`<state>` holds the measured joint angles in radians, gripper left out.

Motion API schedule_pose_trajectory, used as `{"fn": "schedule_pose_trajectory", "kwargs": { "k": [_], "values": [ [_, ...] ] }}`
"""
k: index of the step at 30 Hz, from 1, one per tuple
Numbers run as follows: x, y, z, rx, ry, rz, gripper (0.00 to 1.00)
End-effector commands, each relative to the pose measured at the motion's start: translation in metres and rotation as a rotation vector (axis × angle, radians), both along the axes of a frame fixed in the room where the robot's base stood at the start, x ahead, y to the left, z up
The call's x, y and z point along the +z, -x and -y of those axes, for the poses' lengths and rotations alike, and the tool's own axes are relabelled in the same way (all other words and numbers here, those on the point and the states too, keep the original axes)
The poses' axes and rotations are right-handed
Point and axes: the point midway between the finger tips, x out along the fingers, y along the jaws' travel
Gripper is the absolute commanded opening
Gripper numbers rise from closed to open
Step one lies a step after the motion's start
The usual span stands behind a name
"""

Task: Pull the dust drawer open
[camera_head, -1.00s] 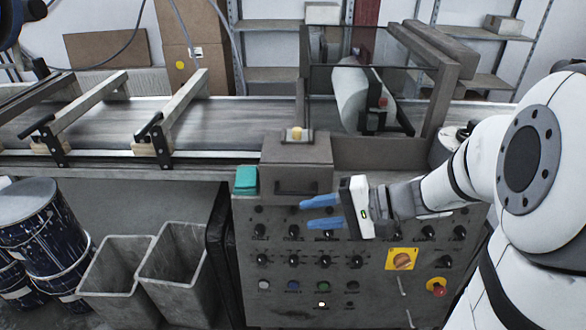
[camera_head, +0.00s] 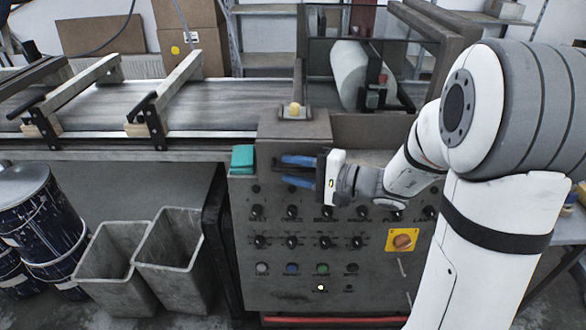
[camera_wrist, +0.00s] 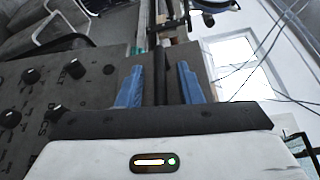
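The dust drawer (camera_head: 292,145) looks to be the grey-brown box front with a handle at the top of the control panel. It appears shut. My gripper (camera_head: 284,171) is in front of it, coming from the right, with its two blue fingers open. In the wrist view, a dark bar, apparently the handle (camera_wrist: 161,78), stands between the fingers of my gripper (camera_wrist: 158,82) with gaps on both sides. In the head view the fingers hide most of the handle. I cannot tell whether any finger touches the drawer front.
Knobs and buttons cover the control panel (camera_head: 335,255) below. The conveyor (camera_head: 210,105) runs behind. Grey bins (camera_head: 175,255) stand on the floor at left.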

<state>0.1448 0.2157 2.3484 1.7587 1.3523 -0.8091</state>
Motion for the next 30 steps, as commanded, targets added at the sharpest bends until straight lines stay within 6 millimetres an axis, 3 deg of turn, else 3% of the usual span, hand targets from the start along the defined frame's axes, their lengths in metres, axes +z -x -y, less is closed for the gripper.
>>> {"fn": "schedule_pose_trajectory", "kwargs": {
  "k": [8, 20, 30],
  "values": [
    [-0.0002, -0.0008, -0.0018, 0.0, 0.0, 0.0, 0.33],
    [0.0, -0.0006, -0.002, 0.001, 0.0, 0.001, 0.01],
    [-0.0003, -0.0004, -0.0023, 0.001, 0.001, 0.0, 0.0]
  ]
}}
